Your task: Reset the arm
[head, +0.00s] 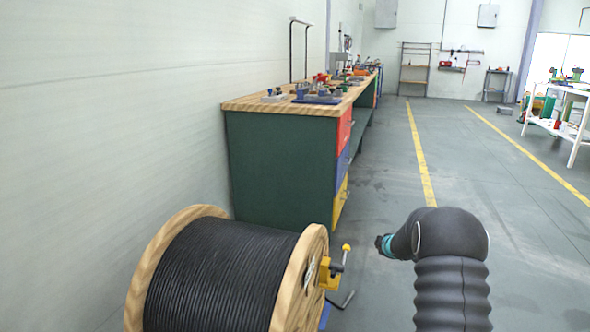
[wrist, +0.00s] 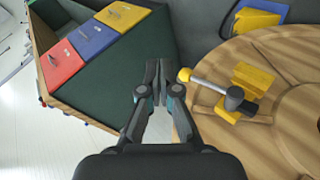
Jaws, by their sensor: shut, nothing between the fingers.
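My arm (head: 450,265) shows at the lower right in the head view, bent over at the top with its end pointing left. My gripper (wrist: 157,88) shows in the middle of the wrist view, with its two fingers together and nothing between them. In the head view the fingers are hidden. In the wrist view the fingertips are left of a lever with a yellow ball knob (wrist: 184,75) on the wooden reel flange (wrist: 215,140). The fingers look apart from the knob, but the depth gap is hard to tell.
A large wooden reel of black cable (head: 222,275) stands at the lower left, with a yellow clamp (head: 330,274) on its flange. A green workbench (head: 280,165) with red, blue and yellow drawers stands behind it. Open floor (head: 480,170) with yellow lines lies to the right.

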